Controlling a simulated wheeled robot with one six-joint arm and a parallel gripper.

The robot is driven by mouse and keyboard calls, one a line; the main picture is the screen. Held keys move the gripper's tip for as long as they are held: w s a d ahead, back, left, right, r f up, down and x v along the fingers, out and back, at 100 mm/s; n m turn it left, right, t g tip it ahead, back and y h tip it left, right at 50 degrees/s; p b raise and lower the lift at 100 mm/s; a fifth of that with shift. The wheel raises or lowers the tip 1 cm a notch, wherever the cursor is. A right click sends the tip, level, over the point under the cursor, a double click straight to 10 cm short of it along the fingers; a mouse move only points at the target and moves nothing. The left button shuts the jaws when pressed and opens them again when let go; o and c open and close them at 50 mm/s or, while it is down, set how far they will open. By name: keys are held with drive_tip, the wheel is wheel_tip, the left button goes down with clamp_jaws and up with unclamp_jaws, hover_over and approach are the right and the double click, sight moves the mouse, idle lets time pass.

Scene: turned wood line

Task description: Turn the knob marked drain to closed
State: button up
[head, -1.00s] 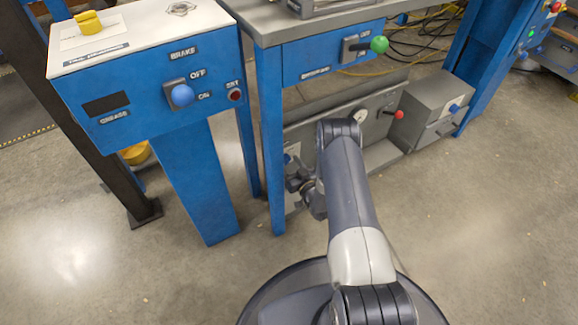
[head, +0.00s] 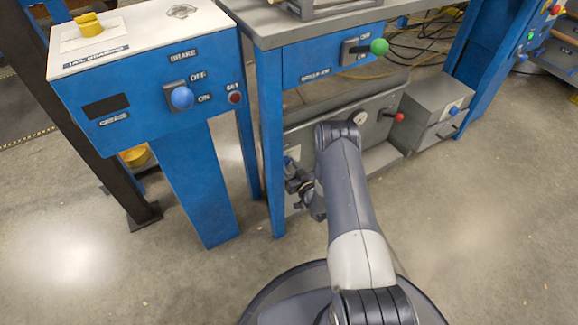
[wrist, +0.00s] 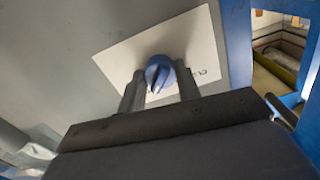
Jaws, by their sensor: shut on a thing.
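A blue knob (wrist: 158,74) sits on a white label plate (wrist: 202,40) on a grey panel in the wrist view. The plate's lettering is partly covered and too small to read, so I cannot tell the knob's marked position. My gripper (wrist: 160,84) is shut on the knob, with one finger on each side of it. In the head view my gripper (head: 296,180) is low at the left end of the grey panel (head: 382,130), beside the blue table leg. My arm hides part of the panel there.
A blue cabinet (head: 140,100) with a BRAKE switch stands at the left. A green-knobbed lever (head: 379,47) and a red-knobbed lever (head: 398,117) are to the right. The blue table leg (head: 271,150) is close to my gripper. Floor at the right is clear.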

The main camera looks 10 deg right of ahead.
drive_tip(key=shift+n, duration=8.9)
drive_tip(key=o, duration=1)
drive_tip(key=p+v, duration=0.3)
drive_tip(key=v, duration=0.8)
drive_tip(key=shift+p, duration=0.4)
